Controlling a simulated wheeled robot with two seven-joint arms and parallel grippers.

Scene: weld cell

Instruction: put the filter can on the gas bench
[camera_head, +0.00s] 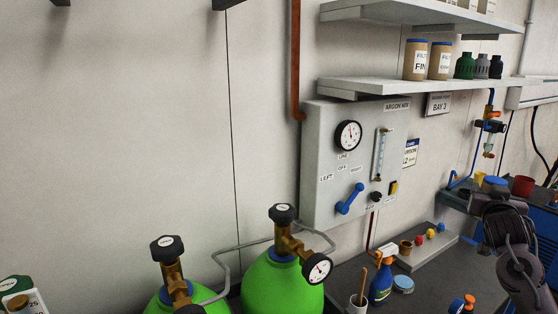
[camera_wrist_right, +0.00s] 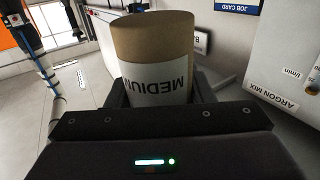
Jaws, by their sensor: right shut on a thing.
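The filter can (camera_wrist_right: 155,50) is a tan cardboard cylinder with a white label reading MEDIUM, upside down in the right wrist view. My right gripper (camera_wrist_right: 160,96) is shut on it, with a dark finger on each side. In the head view my right gripper (camera_head: 500,208) is at the right edge, partly hidden by my own wrist, and I cannot clearly make out the held can there. The gas bench (camera_head: 345,275) is the dark top below the argon panel, at the lower middle. My left gripper is not in view.
The bench holds a brush cup (camera_head: 358,303), a blue spray bottle (camera_head: 381,284) and a grey block with coloured knobs (camera_head: 428,247). Green gas cylinders (camera_head: 282,283) stand left of it. Two filter cans (camera_head: 415,62) sit on the shelf (camera_head: 430,84) above. A red cup (camera_head: 522,186) stands at right.

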